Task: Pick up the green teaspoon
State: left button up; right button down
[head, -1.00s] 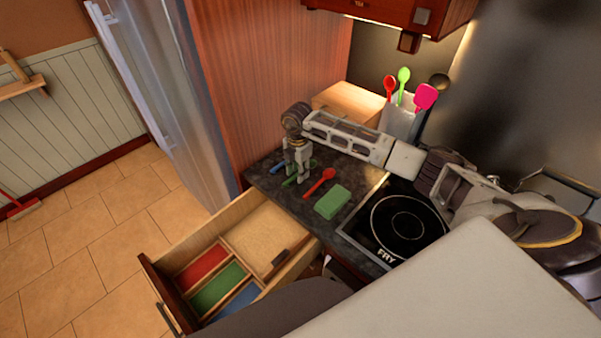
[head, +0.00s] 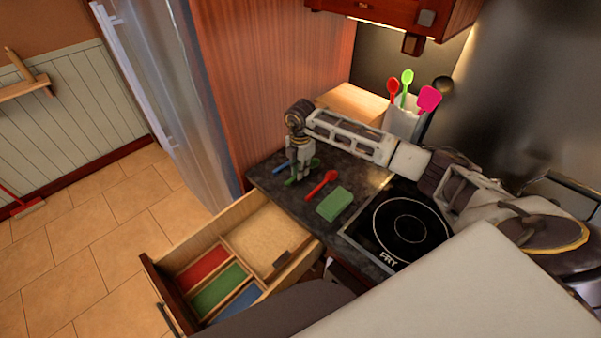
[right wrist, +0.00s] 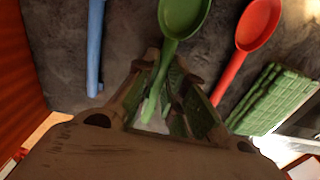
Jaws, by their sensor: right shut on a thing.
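The green teaspoon (head: 314,162) is on the dark counter, partly hidden by my right gripper in the head view. In the right wrist view the green teaspoon (right wrist: 183,16) has its bowl at the top and its handle running down between the fingers. My right gripper (head: 299,178) points down at the counter and is shut on the handle; its fingers also show in the right wrist view (right wrist: 165,98). I cannot tell whether the spoon is clear of the counter. My left gripper is not in view.
A blue utensil (right wrist: 95,45) lies left of the green teaspoon, a red spoon (head: 321,184) right of it. A green sponge (head: 335,204) lies near the cooktop (head: 408,226). Below the counter, an open drawer (head: 205,232) has red, green and blue compartments. A utensil holder (head: 402,117) stands behind my arm.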

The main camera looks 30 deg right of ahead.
jog(key=shift+r+b, duration=0.85)
jog(key=shift+r, duration=3.55)
jog(key=shift+a+f, duration=0.1)
